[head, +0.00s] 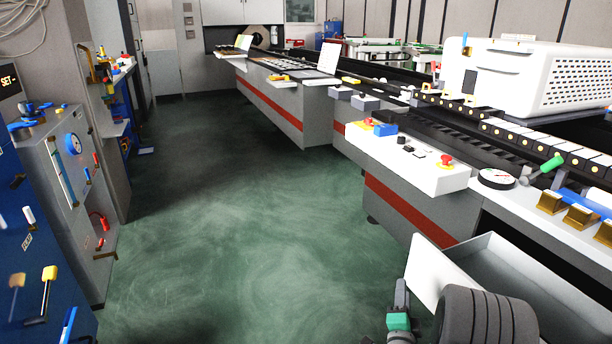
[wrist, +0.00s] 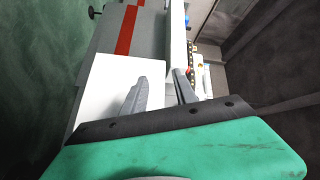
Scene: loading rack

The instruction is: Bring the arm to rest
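My gripper (head: 401,288) shows low in the head view, left of an open grey drawer (head: 497,250) and in front of its white front panel (head: 430,272). In the wrist view, my gripper (wrist: 160,76) has its two grey fingers apart, with a visible gap between the tips. The white panel (wrist: 96,88) lies behind the left finger in that view. I see nothing held between the fingers. I cannot tell whether a finger touches the panel. My ribbed dark arm link hides part of the drawer's near end.
A long grey machine bench (head: 395,200) with a red stripe runs along the right. A control box (head: 408,160) with a red button and a round gauge (head: 496,179) sit on it. A blue cabinet (head: 38,240) stands at left. The green floor (head: 230,220) between is clear.

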